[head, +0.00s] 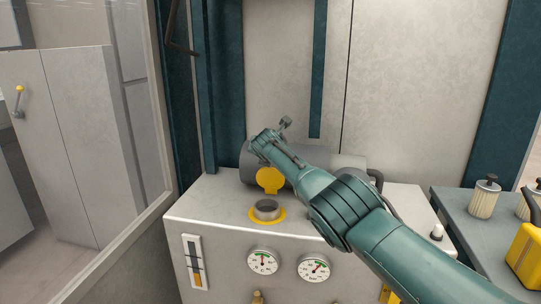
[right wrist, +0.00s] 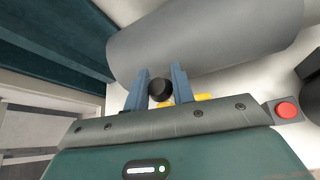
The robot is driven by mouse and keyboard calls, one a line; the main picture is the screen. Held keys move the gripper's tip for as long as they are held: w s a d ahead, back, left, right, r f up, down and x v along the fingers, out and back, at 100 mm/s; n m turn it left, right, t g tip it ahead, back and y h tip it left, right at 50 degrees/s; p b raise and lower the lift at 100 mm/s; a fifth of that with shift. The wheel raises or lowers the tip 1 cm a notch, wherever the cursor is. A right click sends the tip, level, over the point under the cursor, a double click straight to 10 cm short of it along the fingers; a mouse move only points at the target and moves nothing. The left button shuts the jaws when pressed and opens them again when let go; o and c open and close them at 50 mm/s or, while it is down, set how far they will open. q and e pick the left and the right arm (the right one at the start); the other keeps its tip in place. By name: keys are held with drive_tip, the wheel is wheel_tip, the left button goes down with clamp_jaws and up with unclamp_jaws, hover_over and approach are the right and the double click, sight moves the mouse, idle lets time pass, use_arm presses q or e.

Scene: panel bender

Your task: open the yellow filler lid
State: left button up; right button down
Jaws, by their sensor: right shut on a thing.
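The yellow filler lid (head: 270,180) stands raised, tipped up at the back of the round filler neck (head: 267,209) on top of the pale machine cabinet. The neck's opening shows, with a yellow ring around its base. My right gripper reaches in from the right in the head view, its hand above and behind the lid; its fingertips are hidden there. In the right wrist view my right gripper (right wrist: 160,70) is shut on a dark round knob (right wrist: 160,89). A bit of the yellow lid (right wrist: 198,98) shows beside the right finger. My left gripper is not in view.
A grey cylinder (right wrist: 205,38) lies right behind the lid. Two gauges (head: 262,261) and a level indicator (head: 193,262) are on the cabinet front. A side table (head: 456,212) at right holds filters and a yellow can (head: 525,256). A glazed frame stands at left.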

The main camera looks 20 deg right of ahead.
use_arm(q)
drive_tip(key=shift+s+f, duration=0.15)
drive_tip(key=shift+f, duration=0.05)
use_arm(e)
drive_tip(key=shift+f, duration=0.3)
